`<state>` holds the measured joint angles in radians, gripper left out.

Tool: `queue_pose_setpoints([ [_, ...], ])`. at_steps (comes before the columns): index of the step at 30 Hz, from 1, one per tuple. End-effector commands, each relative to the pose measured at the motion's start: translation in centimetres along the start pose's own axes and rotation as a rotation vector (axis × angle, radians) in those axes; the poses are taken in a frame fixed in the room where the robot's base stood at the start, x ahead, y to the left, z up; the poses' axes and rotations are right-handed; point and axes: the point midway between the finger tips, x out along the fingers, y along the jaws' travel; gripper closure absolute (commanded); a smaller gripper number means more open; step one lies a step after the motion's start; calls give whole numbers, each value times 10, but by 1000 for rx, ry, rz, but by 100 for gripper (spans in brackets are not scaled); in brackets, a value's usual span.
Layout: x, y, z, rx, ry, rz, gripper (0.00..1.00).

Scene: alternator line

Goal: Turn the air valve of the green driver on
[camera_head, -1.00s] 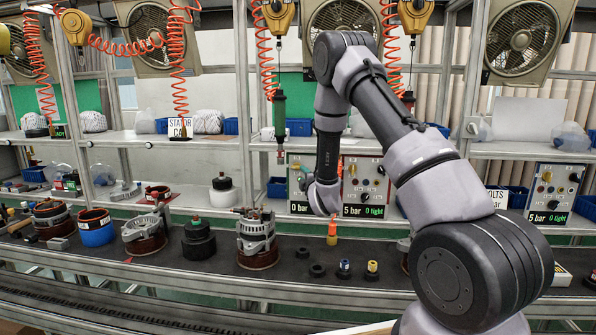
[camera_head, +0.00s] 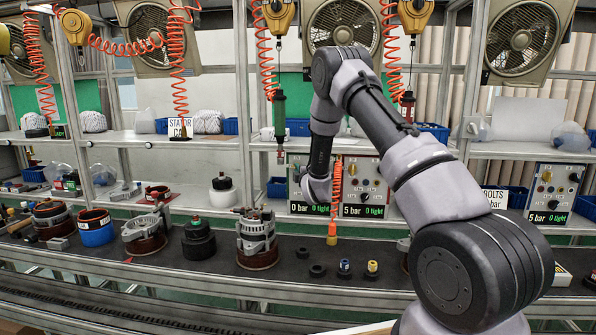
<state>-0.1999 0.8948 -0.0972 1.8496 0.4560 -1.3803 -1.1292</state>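The green driver (camera_head: 279,115) hangs upright on an orange coiled hose, left of my arm. A control panel with a "0 bar 0 tight" display (camera_head: 310,208) stands on the shelf edge below and right of it. My wrist covers most of this panel, so I cannot make out its valve. A second panel (camera_head: 364,185) to its right reads "5 bar 0 tight". My gripper is hidden behind my wrist; its fingers do not show.
A yellow-ended tool (camera_head: 332,238) hangs on an orange coil just right of my wrist. A red driver (camera_head: 407,105) hangs behind my forearm. An alternator (camera_head: 257,240) and small sockets stand on the dark conveyor below. Another "5 bar" panel (camera_head: 551,190) stands at far right.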

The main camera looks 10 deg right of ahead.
Motion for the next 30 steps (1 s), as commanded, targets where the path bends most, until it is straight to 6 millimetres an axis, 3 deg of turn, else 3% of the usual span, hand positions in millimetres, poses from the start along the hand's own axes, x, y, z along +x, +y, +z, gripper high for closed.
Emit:
queue_pose_setpoints([
  [14, 0, -2, 1, 72, -1, 28, 100],
  [30, 1, -6, 0, 497, -2, 205, 100],
])
